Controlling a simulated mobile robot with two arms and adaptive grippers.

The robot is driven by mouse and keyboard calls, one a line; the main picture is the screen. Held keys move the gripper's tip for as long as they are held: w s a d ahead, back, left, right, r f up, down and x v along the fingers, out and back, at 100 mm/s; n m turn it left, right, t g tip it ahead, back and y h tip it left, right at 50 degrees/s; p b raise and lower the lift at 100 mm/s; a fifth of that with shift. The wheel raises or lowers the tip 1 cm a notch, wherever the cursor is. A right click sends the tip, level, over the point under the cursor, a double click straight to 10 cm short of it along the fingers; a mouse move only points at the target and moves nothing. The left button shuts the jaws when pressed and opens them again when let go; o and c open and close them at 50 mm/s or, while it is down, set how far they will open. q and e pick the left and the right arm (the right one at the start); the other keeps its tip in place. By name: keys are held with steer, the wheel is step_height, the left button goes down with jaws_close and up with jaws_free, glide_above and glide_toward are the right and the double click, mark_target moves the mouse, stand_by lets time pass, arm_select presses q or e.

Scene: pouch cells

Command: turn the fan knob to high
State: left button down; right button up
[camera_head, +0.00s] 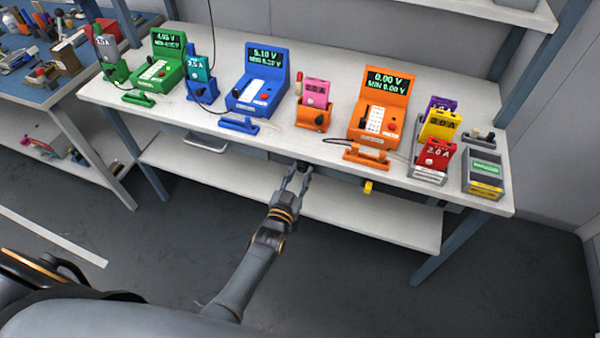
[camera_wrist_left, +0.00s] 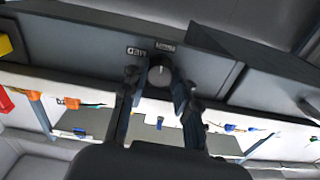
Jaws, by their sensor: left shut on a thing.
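The fan knob (camera_wrist_left: 160,76) is a round dark knob on the grey front panel under the workbench top. A pale pointer mark on it points up in the wrist view, toward small label plates (camera_wrist_left: 137,51). One plate seems to read MED upside down; the other is too small to read. In the head view the knob (camera_head: 304,165) is a small dark shape at the bench's front edge. My left gripper (camera_head: 300,176) reaches it from below. Its fingers (camera_wrist_left: 162,94) lie on both sides of the knob, shut on it. My right gripper is not in view.
The bench top (camera_head: 330,60) holds green, blue and orange testers (camera_head: 381,105), with several coloured pouch cells (camera_head: 440,122). A lower shelf (camera_head: 375,215) runs below. The floor in front is clear.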

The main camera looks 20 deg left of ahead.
arm_select(q)
steer(key=shift+f+m, duration=0.1)
steer(key=shift+m, duration=0.5)
steer(key=c, duration=1)
jaws_free()
steer(key=s, duration=1.2)
steer(key=shift+a, duration=0.2)
